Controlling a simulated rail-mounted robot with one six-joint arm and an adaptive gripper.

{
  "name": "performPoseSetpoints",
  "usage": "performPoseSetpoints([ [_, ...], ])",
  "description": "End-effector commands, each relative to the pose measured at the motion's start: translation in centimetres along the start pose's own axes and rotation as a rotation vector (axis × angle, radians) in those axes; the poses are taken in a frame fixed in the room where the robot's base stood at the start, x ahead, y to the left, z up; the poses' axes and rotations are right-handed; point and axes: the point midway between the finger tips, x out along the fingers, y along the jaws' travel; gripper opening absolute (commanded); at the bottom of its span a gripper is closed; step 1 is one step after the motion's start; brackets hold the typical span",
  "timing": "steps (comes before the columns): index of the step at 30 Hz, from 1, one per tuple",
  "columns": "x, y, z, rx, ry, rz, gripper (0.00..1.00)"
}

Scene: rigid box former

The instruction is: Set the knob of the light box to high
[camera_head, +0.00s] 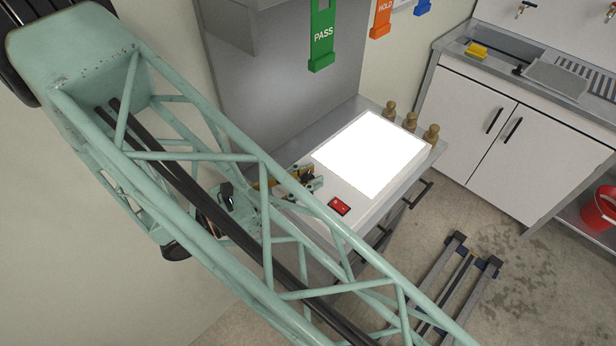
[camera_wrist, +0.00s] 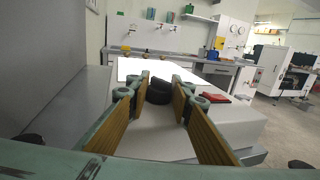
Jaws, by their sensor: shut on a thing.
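The light box (camera_head: 365,196) stands on the grey bench, and its top panel glows bright white. Its pale body also shows in the wrist view (camera_wrist: 160,140). The black knob (camera_wrist: 159,92) sits on the box's near face strip, between the tips of my gripper (camera_wrist: 160,86). The gripper is shut on the knob, one yellow-padded finger on each side. In the head view my gripper (camera_head: 308,180) is at the box's left end, partly behind my green lattice arm. The knob's marks and its setting cannot be read.
A red rocker switch (camera_head: 339,207) is on the box close to my gripper. Several brown peg-like pieces (camera_head: 411,121) stand behind the panel. A green PASS tag (camera_head: 322,35) hangs on the wall. Cabinets (camera_head: 500,120) and a red bucket (camera_head: 600,209) are to the right.

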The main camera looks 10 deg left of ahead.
Motion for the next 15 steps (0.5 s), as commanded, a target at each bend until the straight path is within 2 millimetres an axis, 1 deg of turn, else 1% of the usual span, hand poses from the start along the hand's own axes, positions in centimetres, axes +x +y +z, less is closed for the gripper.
performPoseSetpoints([
  [8,0.03,0.04,0.09,0.002,0.0,-0.099,0.1],
  [15,-0.02,0.01,0.01,0.0,0.0,-0.113,0.1],
])
